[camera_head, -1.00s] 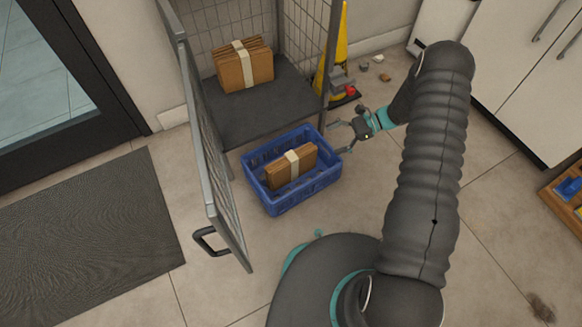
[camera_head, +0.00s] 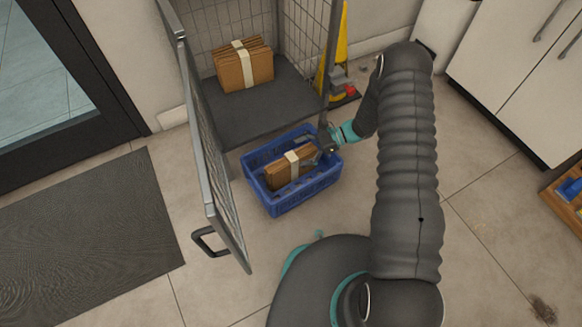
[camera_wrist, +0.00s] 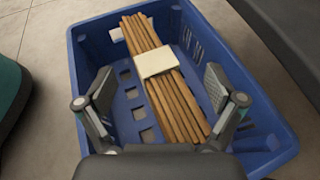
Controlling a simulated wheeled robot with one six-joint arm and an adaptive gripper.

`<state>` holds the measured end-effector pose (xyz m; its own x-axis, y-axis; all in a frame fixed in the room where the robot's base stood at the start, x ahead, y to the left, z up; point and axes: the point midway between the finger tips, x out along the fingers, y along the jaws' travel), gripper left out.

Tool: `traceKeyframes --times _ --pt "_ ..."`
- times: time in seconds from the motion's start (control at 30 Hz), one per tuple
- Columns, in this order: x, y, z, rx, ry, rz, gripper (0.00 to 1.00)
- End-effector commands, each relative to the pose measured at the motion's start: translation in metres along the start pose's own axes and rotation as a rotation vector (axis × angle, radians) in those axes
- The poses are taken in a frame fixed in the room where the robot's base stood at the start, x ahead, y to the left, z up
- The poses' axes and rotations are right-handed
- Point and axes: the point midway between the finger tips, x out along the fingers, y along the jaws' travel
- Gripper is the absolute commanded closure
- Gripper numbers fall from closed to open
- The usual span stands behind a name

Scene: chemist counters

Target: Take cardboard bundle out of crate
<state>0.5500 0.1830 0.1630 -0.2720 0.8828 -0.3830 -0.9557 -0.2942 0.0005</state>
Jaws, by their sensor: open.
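A blue crate (camera_head: 290,207) stands on the floor in front of the open cage. A brown cardboard bundle (camera_head: 280,174) with a pale band lies inside it. In the wrist view the bundle (camera_wrist: 184,105) runs lengthwise between my two fingers, with the crate (camera_wrist: 84,48) around it. My gripper (camera_head: 318,152) is at the crate's right end in the head view, close to the bundle. The gripper (camera_wrist: 160,92) is open, with one finger on each side of the bundle and gaps between. Whether the fingertips reach below the bundle's top is hard to tell.
A second cardboard bundle (camera_head: 246,66) sits on the grey cage platform (camera_head: 255,110). The cage door (camera_head: 222,170) stands open left of the crate. A yellow floor sign (camera_head: 340,50) is behind my gripper. A dark mat (camera_head: 85,235) lies at left; floor in front is clear.

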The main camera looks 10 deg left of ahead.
Motion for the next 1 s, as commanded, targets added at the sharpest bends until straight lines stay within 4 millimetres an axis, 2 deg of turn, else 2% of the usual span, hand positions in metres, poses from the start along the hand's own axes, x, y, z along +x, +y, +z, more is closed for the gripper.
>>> traceKeyframes --times 0.03,0.13,0.33,0.37,0.7,0.73,1.0 --pt "0.0081 0.0009 -0.0003 0.000 0.000 0.004 0.07" --pt "0.0158 0.0005 -0.0001 0.000 -0.001 0.001 0.07" --pt "0.0166 0.0003 0.0000 -0.001 0.000 0.000 0.07" --pt "0.0166 0.0003 0.0000 -0.001 0.000 0.000 0.09" --pt "0.0168 0.0006 -0.0005 0.000 0.000 0.001 0.94" --pt "0.0169 0.0006 -0.0006 0.000 0.000 0.001 1.00" --pt "0.0169 0.0007 -0.0010 0.001 0.001 0.001 1.00"
